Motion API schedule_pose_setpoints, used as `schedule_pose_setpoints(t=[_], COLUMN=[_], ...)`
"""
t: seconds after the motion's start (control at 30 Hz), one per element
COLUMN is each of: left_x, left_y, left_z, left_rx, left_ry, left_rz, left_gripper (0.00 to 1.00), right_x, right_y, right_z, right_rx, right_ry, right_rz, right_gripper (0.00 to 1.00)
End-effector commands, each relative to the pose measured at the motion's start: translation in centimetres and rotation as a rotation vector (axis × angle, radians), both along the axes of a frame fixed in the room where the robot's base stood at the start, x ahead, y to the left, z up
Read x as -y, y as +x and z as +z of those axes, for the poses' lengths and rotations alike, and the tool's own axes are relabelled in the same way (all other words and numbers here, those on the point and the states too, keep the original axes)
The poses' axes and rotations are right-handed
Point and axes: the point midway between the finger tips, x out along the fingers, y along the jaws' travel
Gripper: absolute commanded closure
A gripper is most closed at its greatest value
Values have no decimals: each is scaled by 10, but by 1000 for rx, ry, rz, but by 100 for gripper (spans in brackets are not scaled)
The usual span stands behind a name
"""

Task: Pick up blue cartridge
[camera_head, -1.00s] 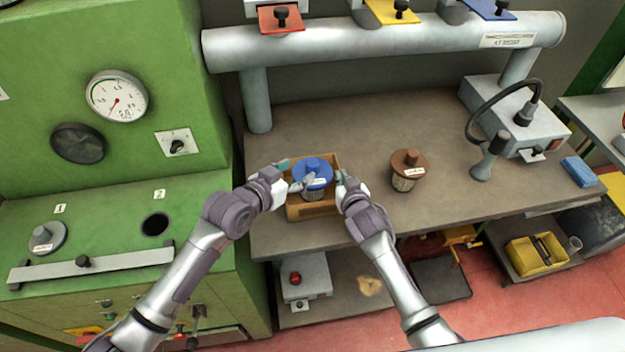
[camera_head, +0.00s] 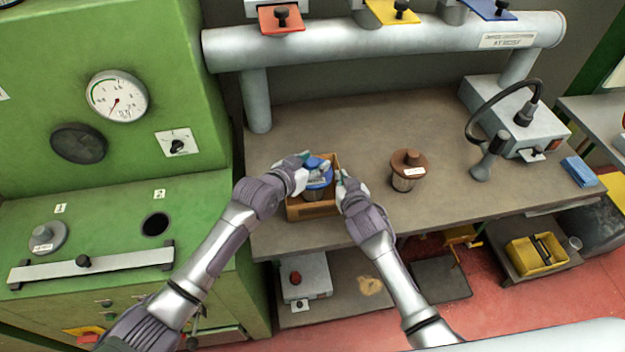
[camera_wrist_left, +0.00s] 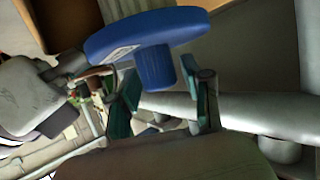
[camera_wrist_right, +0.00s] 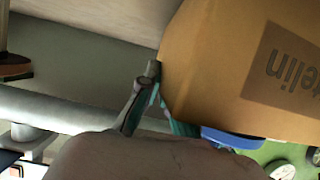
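The blue cartridge (camera_head: 318,184), with a round blue lid and knob, stands in an open brown box (camera_head: 313,210) on the bench. In the left wrist view its knob (camera_wrist_left: 155,70) sits between the two teal-padded fingers of my left gripper (camera_wrist_left: 160,98), with gaps on both sides. In the head view my left gripper (camera_head: 310,168) is over the lid and partly hides it. My right gripper (camera_head: 342,181) is at the box's right wall. In the right wrist view its fingers (camera_wrist_right: 154,98) meet the box edge, which partly hides them.
A brown cartridge (camera_head: 408,170) stands on the bench to the right of the box. A thick grey pipe (camera_head: 385,40) runs above the bench's back. A green machine (camera_head: 110,210) stands at the left. The bench (camera_head: 360,130) is clear behind the box.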

Motion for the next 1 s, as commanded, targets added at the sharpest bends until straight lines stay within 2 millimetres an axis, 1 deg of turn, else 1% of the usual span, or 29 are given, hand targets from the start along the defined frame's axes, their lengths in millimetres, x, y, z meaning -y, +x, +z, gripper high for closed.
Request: schedule_pose_setpoints(t=[0.03, 0.2, 0.23, 0.27, 0.73, 0.87, 1.0], left_x=[0, 0, 0, 0, 0, 0, 0], left_y=[0, 0, 0, 0, 0, 1, 1], left_z=[0, 0, 0, 0, 3, 19, 48], left_rx=[0, -1, -1, -1, 3, 5, 7], left_ry=[0, 1, 1, 1, -1, -3, -4], left_rz=[0, 0, 0, 0, 0, 0, 0], left_gripper=[64, 93, 98, 100, 100, 100, 100], right_x=[0, 0, 0, 0, 0, 0, 0], right_y=[0, 0, 0, 0, 0, 0, 0], right_z=[0, 0, 0, 0, 0, 0, 0], right_rx=[0, 0, 0, 0, -1, -1, -1], right_ry=[-1, 0, 0, 0, 0, 0, 0], right_rz=[0, 0, 0, 0, 0, 0, 0], right_gripper=[100, 100, 100, 100, 100, 100, 100])
